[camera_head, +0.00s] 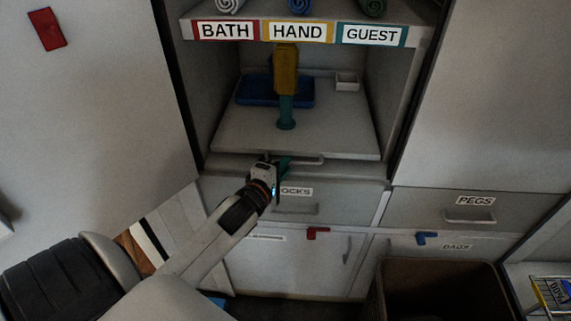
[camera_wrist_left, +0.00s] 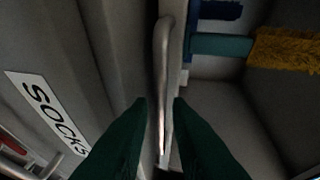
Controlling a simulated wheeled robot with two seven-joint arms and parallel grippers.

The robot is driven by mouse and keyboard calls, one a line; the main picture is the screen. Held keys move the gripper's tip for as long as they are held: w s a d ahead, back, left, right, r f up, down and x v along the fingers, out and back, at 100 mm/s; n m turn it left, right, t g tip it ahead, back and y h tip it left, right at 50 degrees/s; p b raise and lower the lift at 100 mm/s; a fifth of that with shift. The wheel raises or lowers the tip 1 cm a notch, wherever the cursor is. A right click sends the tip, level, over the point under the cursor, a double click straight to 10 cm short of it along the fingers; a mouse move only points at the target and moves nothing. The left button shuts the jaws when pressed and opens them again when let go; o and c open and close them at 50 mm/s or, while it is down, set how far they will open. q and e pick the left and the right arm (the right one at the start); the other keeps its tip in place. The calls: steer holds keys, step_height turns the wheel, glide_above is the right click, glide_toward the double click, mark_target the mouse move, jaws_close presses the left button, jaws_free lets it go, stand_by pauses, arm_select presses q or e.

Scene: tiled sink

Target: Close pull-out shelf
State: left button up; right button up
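The pull-out shelf (camera_head: 333,136) is a light grey board in the open cabinet bay, with a thin metal bar handle (camera_head: 306,161) along its front. How far it is out is hard to tell. My left gripper (camera_head: 284,167) is at the left part of this handle. In the left wrist view its two green fingers (camera_wrist_left: 160,103) stand apart, one on each side of the metal handle (camera_wrist_left: 163,70), with gaps showing beside the bar. Whether a finger touches it cannot be told. My right gripper is not in view.
On the shelf are a blue tray (camera_head: 253,91), a yellow and teal duster (camera_head: 286,83) and a small white box (camera_head: 346,82). The socks drawer (camera_head: 345,193) is just below, the pegs drawer (camera_head: 425,208) to its right. A brown bin (camera_head: 435,270) stands at lower right.

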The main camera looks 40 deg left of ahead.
mark_target(292, 154)
arm_select(q)
steer(key=shift+x, duration=0.9)
steer(key=shift+c, duration=0.6)
jaws_close()
steer(key=shift+w+a+r+p, duration=0.15)
steer(key=shift+w+a+p, duration=0.25)
steer(key=shift+w+p, duration=0.2)
